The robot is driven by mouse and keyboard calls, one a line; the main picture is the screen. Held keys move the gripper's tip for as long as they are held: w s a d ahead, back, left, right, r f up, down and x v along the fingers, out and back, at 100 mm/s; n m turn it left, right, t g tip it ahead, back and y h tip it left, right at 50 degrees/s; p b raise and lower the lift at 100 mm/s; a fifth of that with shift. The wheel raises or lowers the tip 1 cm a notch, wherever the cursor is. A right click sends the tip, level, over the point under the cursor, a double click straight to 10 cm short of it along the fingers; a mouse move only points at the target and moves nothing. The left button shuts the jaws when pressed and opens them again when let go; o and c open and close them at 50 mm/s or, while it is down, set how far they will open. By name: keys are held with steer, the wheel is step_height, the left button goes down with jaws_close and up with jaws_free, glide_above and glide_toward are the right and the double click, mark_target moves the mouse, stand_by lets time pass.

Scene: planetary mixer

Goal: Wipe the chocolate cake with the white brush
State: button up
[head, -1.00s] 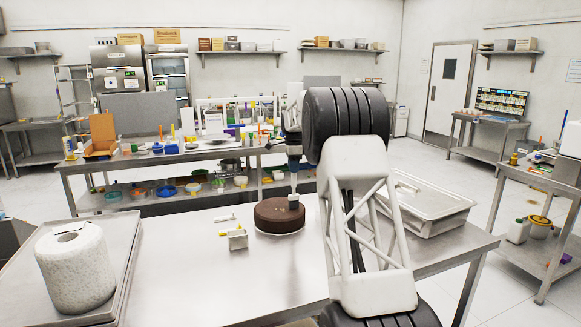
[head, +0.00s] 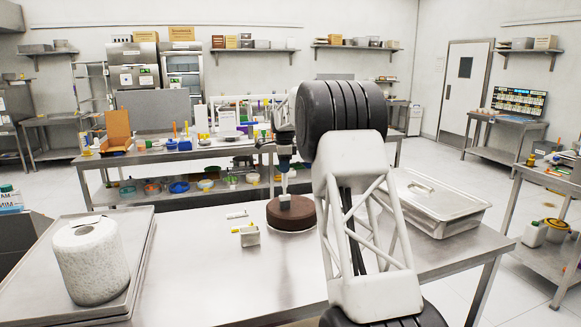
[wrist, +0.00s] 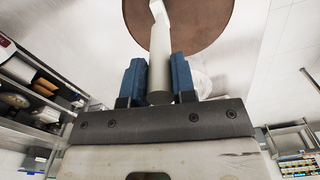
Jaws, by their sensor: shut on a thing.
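The round chocolate cake (head: 300,215) rests on a light base on the steel table, left of my forearm. In the wrist view the brown cake (wrist: 205,18) fills the top. My gripper (wrist: 158,80) has two blue fingers shut on the handle of the white brush (wrist: 160,45). In the head view my gripper (head: 285,160) is above the cake, partly hidden by my arm. The brush's pale head (head: 284,201) is at the cake's top, left of its middle. Whether it touches the surface I cannot tell for certain.
A small metal container (head: 249,236) and small yellow and white items lie left of the cake. A paper roll (head: 90,262) stands on a tray (head: 140,245) at front left. A lidded steel pan (head: 430,205) is at right. The front middle of the table (head: 220,285) is clear.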

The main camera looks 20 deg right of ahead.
step_height(320, 180, up, 8)
steer(key=a, duration=0.2)
stand_by(0.7)
steer(key=shift+a, duration=0.1)
stand_by(0.4)
